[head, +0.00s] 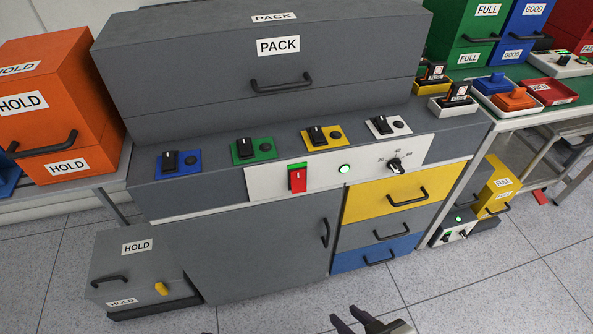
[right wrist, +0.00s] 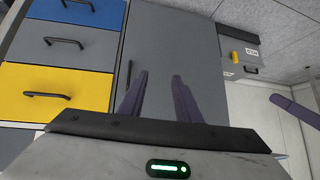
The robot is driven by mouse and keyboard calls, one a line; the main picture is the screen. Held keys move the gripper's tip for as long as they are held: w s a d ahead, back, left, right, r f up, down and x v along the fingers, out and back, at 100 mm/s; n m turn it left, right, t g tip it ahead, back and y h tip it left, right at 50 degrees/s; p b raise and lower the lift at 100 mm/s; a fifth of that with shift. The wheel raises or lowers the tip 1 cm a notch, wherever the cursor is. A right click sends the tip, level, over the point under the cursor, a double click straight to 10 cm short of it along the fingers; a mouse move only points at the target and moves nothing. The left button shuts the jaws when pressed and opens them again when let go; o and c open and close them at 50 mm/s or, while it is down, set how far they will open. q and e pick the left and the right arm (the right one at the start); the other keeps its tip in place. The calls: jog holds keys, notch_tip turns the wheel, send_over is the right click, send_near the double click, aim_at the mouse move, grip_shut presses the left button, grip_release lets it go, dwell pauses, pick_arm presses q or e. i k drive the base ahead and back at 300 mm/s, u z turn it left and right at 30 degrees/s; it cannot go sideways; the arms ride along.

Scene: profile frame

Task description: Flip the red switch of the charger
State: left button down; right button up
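The red switch (head: 298,179) is on the white panel (head: 268,183) across the front of the grey cabinet, which seems to be the charger. A lit green lamp (head: 344,169) and a black dial (head: 395,165) are right of it. My right gripper (head: 346,315) is at the bottom of the head view, well below and in front of the switch, touching nothing. Its two fingers, also in the right wrist view (right wrist: 158,78), are apart with nothing between. A purple finger-like part at the right wrist view's right edge may be my left gripper; its state is not clear.
Blue (head: 179,163), green, yellow and white modules line the cabinet's top ledge. A yellow drawer (head: 385,200) with grey and blue drawers below is under the dial. A grey HOLD box (head: 137,270) stands at lower left. The floor in front is clear.

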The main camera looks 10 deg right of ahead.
aim_at(298, 177)
jog(key=z, duration=0.1)
jog(key=k, duration=0.85)
jog(key=u, duration=0.65)
jog(key=i, duration=0.5)
jog(key=u, duration=0.05)
